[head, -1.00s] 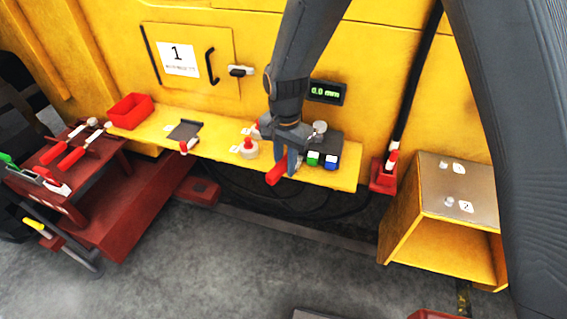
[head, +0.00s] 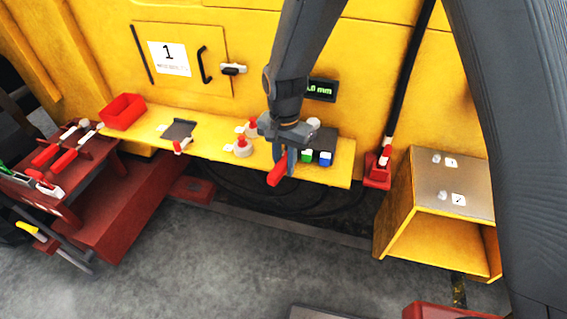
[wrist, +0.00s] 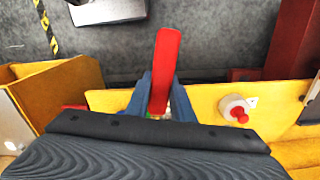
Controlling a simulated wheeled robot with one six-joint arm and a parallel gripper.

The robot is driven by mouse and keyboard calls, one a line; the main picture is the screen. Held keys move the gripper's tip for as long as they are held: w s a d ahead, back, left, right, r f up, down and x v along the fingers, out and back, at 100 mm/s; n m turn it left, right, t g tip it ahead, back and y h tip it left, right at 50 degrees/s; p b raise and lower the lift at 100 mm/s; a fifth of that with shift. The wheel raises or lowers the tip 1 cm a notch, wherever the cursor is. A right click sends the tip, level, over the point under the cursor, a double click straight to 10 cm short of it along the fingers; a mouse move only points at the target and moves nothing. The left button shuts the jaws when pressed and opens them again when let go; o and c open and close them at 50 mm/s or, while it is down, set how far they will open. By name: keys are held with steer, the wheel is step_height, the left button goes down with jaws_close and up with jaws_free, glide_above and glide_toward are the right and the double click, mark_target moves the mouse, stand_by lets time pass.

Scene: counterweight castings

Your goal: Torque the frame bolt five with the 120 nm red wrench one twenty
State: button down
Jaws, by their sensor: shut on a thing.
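My gripper (head: 282,158) is shut on a red-handled tool, which looks like the red wrench (head: 276,174). In the wrist view its red handle (wrist: 167,62) rises between the two blue-grey fingers (wrist: 157,95), pointing away from the palm. The wrench's head is hidden by the gripper, and its torque marking cannot be read. The gripper is over or just in front of the yellow shelf's front edge. On the yellow box (head: 401,215) at the right, small bolt-like studs (head: 436,159) stand beside white number labels; I cannot make out a five.
A dark red trolley (head: 95,165) at the left carries red-handled tools. A red-based post (head: 377,171) stands between shelf and box.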

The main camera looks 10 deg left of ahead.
steer(key=shift+d, duration=0.1)
steer(key=shift+d+n, duration=0.3)
steer(key=shift+d, duration=0.05)
steer(key=shift+s+d+n, duration=0.15)
steer(key=shift+d+n, duration=0.25)
steer(key=shift+d, duration=0.2)
stand_by(0.4)
steer(key=shift+r+p, duration=1.4)
steer(key=shift+r, duration=0.3)
stand_by(1.8)
